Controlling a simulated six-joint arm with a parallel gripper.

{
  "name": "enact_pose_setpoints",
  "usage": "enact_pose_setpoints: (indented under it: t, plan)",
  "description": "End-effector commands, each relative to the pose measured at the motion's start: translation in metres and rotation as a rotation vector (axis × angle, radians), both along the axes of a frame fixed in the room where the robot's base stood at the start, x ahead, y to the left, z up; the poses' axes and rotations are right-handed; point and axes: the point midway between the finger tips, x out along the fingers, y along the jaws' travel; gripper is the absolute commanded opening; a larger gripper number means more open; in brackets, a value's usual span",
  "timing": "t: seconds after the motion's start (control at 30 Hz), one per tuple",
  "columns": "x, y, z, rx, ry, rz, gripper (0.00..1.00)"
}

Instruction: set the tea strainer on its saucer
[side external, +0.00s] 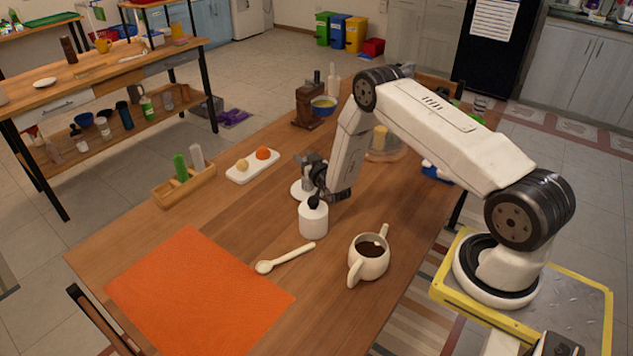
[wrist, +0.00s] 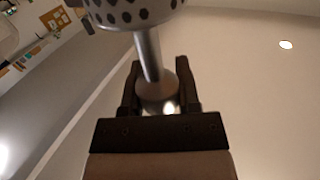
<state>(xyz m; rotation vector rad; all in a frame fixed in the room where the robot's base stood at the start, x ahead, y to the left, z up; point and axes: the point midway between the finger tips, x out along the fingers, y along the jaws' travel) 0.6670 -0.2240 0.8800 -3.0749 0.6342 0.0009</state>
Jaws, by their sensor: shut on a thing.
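The tea strainer shows in the wrist view as a perforated metal head (wrist: 130,12) on a smooth metal stem (wrist: 148,55). My gripper (wrist: 158,85) has its two dark fingers on either side of the stem's lower end and is shut on it. In the side view my gripper (side external: 316,182) is low over the table, behind the white lidded jar; the strainer is small and hard to separate from the fingers there. A small white saucer (side external: 297,191) lies at the gripper, partly hidden by it. I cannot tell whether the strainer touches the saucer.
A white jar (side external: 313,222) with a black knob stands close in front. A two-handled cup (side external: 369,262) of dark liquid, a spoon (side external: 285,258) and an orange mat (side external: 195,295) are nearer. A white tray (side external: 239,176) and wooden rack (side external: 178,198) lie left; a grinder (side external: 308,105) stands behind.

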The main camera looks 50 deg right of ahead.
Motion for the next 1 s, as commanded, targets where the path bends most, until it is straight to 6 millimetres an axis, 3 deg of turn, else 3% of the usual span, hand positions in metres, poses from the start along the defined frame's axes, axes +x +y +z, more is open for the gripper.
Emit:
enact_pose_setpoints:
  t: [0.33,0.37,0.43,0.47,1.0]
  plan:
    - [-0.0001,0.0000,-0.0030,0.000,0.000,0.000,0.00]
    - [-0.0002,0.0000,-0.0028,0.000,0.001,0.000,0.50]
    - [-0.0002,0.0000,-0.0027,0.000,0.001,0.000,0.73]
    - [-0.0002,0.0000,-0.0027,0.000,0.001,0.000,0.76]
    - [-0.0037,0.0015,-0.0001,0.001,0.002,0.000,0.76]
